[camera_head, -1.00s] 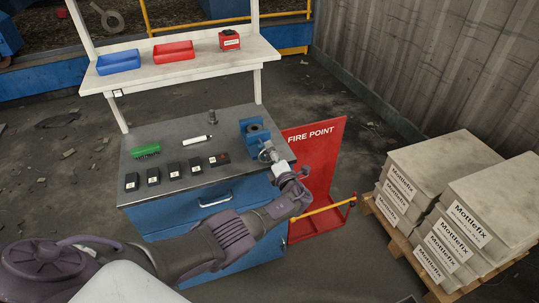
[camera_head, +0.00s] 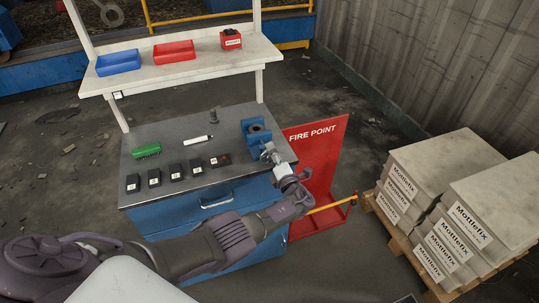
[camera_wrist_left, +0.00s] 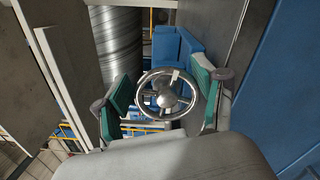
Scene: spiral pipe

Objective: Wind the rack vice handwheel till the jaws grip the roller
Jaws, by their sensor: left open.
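The blue rack vice (camera_head: 255,134) stands at the right front corner of the steel bench top. Its handwheel (camera_head: 266,151) faces the front right. In the left wrist view the handwheel (camera_wrist_left: 167,95) is a shiny spoked ring with a round hub, in front of the blue vice body (camera_wrist_left: 176,48). My left gripper (camera_wrist_left: 163,90) is open, its two green-padded fingers on either side of the wheel; I cannot tell whether they touch it. A dark round shape shows at the top of the vice; I cannot make out the roller or the jaw gap. My right gripper is out of view.
On the bench (camera_head: 185,130) lie a green brush (camera_head: 146,151), a white marker (camera_head: 197,140), several black blocks and a grey cylinder (camera_head: 214,116). A red fire point panel (camera_head: 312,160) stands right of the bench.

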